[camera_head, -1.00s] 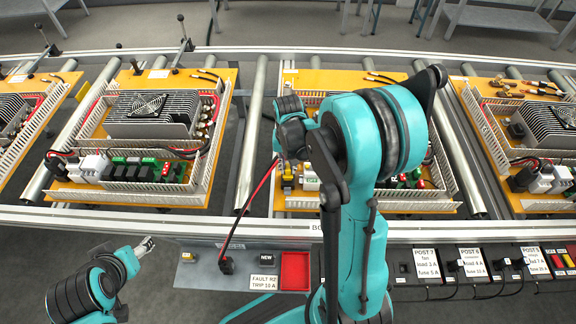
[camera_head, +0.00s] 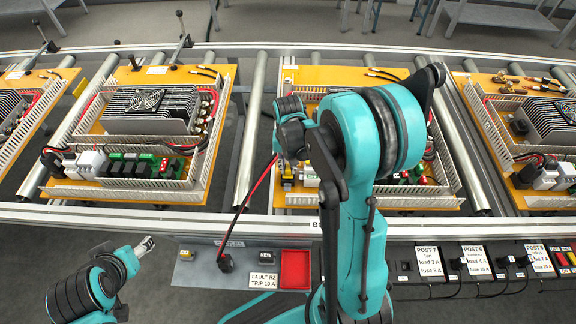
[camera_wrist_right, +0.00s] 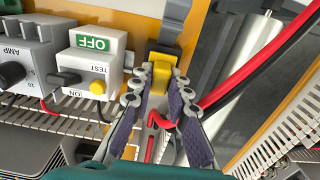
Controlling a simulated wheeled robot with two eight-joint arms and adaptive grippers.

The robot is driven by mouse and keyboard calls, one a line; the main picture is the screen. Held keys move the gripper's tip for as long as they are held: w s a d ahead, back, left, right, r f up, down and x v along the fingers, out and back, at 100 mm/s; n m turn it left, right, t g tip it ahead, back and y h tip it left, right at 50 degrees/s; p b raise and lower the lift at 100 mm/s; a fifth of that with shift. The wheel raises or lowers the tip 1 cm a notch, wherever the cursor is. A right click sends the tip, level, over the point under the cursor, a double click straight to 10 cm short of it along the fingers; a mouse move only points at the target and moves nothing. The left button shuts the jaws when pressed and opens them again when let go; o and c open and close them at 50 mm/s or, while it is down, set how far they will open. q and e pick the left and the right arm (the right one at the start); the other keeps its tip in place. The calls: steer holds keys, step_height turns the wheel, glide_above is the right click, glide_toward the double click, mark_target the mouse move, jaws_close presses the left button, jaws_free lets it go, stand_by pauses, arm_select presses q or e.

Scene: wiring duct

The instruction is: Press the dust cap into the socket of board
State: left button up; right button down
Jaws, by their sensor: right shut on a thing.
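The board (camera_head: 300,201) is the orange middle one on the conveyor, largely hidden by my right arm in the head view. My right gripper (camera_wrist_right: 160,88) is shut on the yellow dust cap (camera_wrist_right: 158,78), which also shows small in the head view (camera_head: 287,181). In the wrist view the cap meets or overlaps a black part (camera_wrist_right: 163,50) at the board's edge, apparently the socket. How deep the cap sits cannot be told. My left gripper (camera_head: 147,243) is off the conveyor at lower left, away from the board; its finger gap is too small to judge.
A white module with a green OFF label (camera_wrist_right: 90,65) stands left of the cap. A red and black cable (camera_wrist_right: 255,65) passes close on the right. A slotted duct wall (camera_wrist_right: 285,120) lies lower right. A red tray (camera_head: 295,270) is on the front panel.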

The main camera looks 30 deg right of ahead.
mark_target(288, 167)
steer(key=shift+f, duration=0.25)
steer(key=c, duration=1.4)
jaws_free()
steer(key=shift+r, duration=0.1)
step_height(288, 167, up, 12)
steer(key=s+a+r+n+t, duration=0.2)
steer(key=s+a+n+t, duration=0.4)
steer(key=s+a, duration=0.4)
steer(key=shift+s+a+r+t, duration=0.2)
steer(key=shift+s+a+t, duration=0.1)
steer(key=shift+s+t, duration=0.25)
